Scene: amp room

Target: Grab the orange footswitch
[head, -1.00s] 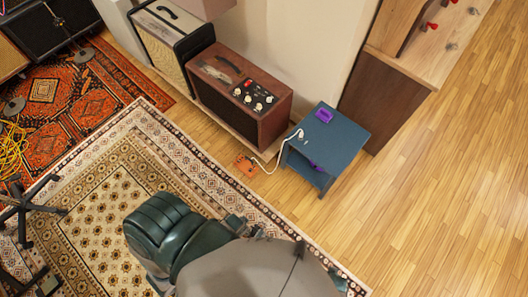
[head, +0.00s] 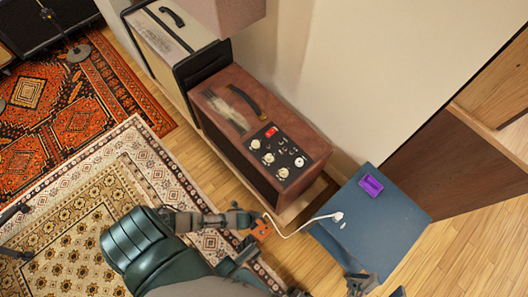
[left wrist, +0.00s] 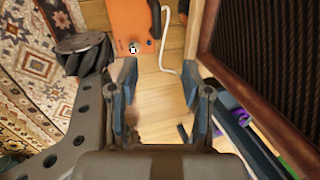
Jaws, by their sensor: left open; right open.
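The orange footswitch (head: 262,231) is on the wood floor beside the brown amp, partly hidden behind my left gripper (head: 242,217). A white cable runs from near it to the blue table. In the left wrist view the orange footswitch (left wrist: 130,22) is at the top, cut off by the frame edge, with a silver button and a dark plug. My left gripper (left wrist: 161,75) is open and empty, with wood floor showing between its fingers and the footswitch beyond them. My right gripper (head: 362,284) is open at the front of the blue table.
The brown amp (head: 262,135) stands close beside the footswitch, with a beige amp (head: 165,45) behind it. The blue table (head: 385,225) bears a purple object (head: 370,185). Patterned rugs (head: 80,215) cover the left floor.

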